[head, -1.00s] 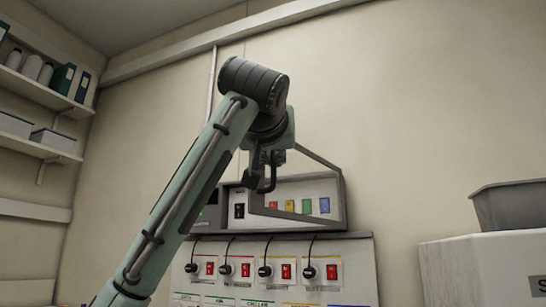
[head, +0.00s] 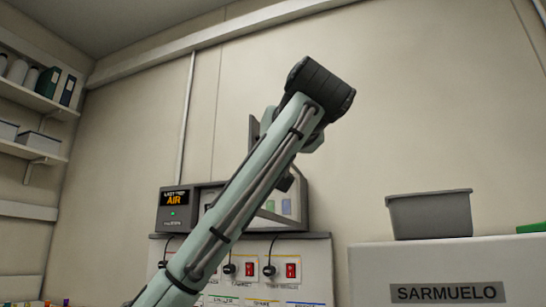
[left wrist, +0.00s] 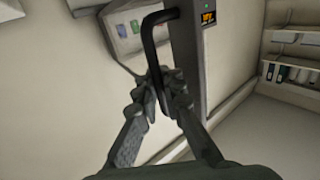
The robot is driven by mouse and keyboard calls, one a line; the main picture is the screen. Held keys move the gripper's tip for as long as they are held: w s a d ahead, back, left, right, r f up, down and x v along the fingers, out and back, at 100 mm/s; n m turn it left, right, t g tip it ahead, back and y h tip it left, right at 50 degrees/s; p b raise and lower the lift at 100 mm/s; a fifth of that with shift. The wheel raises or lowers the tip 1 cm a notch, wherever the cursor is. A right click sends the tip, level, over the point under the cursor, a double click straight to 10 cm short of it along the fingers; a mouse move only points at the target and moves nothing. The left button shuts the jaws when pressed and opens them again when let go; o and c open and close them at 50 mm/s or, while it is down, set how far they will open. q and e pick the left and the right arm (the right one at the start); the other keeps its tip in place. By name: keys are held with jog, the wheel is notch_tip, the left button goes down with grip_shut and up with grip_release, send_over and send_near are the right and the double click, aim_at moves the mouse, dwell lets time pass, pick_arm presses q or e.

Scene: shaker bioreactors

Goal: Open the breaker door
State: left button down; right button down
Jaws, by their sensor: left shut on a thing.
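In the left wrist view the door (left wrist: 186,55) is a long grey panel edge with a black bar handle (left wrist: 149,38). My left gripper (left wrist: 160,88) is shut on the lower end of that handle. In the head view my left gripper is mostly hidden behind the arm. My right gripper is not in view.
A dark box with an "AIR" display (head: 175,212) sits left of the breaker box. Below is a panel (head: 316,260) with red switches and black plugs. At right a grey bin (head: 430,215) stands on a white unit (head: 372,270). Shelves (head: 40,105) line the left wall.

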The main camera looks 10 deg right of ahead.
pick_arm(q)
jog(key=shift+s+d+f, duration=0.1)
jog(key=shift+s+d, duration=0.05)
jog(key=shift+d, duration=0.2)
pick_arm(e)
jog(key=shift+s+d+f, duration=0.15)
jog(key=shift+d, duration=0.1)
pick_arm(q)
jog(key=c, duration=2.1)
grip_release()
jog(key=shift+o, duration=0.9)
jog(key=shift+s+a, duration=0.1)
jog(key=shift+s, duration=0.05)
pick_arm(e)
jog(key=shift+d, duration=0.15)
pick_arm(q)
jog(key=s, duration=0.7)
jog(key=shift+s+d, duration=0.2)
jog(key=shift+d, duration=0.15)
